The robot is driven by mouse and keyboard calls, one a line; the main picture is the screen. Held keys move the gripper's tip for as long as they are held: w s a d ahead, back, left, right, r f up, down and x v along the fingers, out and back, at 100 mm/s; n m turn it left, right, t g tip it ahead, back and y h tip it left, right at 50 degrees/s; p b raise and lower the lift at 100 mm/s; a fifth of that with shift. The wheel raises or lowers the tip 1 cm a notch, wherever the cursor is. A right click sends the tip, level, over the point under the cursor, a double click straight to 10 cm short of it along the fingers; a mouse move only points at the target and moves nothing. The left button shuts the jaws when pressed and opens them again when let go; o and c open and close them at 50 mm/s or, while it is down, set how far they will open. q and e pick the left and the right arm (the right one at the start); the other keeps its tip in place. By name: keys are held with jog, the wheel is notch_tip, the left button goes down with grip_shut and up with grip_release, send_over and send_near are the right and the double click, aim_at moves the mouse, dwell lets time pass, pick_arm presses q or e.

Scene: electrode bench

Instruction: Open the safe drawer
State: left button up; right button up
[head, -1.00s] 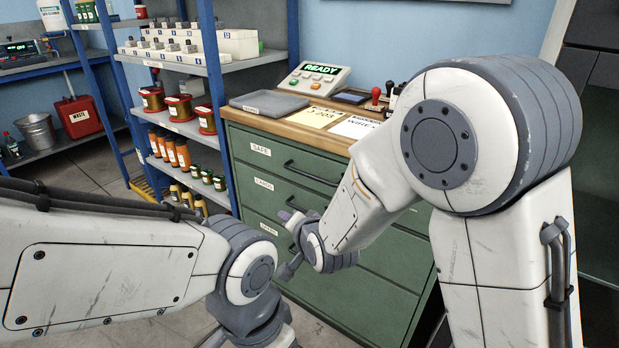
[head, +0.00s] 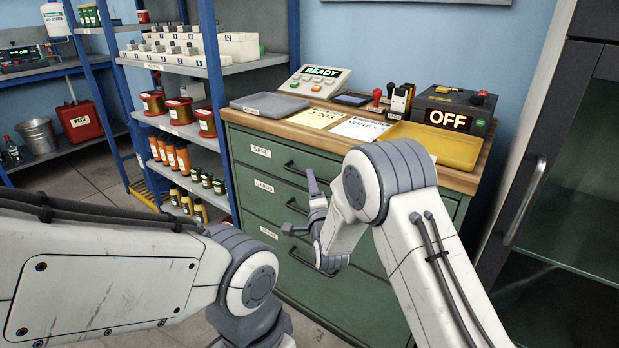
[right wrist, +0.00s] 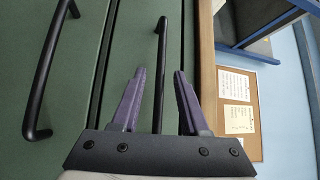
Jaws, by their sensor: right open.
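The safe drawer (head: 240,146) is the top green drawer of the cabinet, labelled SAFE, and looks shut. Its black bar handle (head: 293,167) also shows in the right wrist view (right wrist: 161,40). My right gripper (head: 309,180) is open in front of the cabinet, near this handle. In the right wrist view its two purple fingers (right wrist: 159,75) stand on either side of the handle, with a gap on both sides. I cannot tell how deep the handle is between them. My left arm shows at the lower left, but its gripper is out of view.
The cards drawer (head: 264,186) and another drawer lie below, each with its own handle. The wooden top (head: 467,181) holds a grey tray (head: 270,105), papers, a yellow tray (head: 440,146) and a box reading OFF (head: 450,108). A blue shelf rack (head: 215,90) stands at left.

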jog(key=shift+x, duration=1.6)
grip_shut()
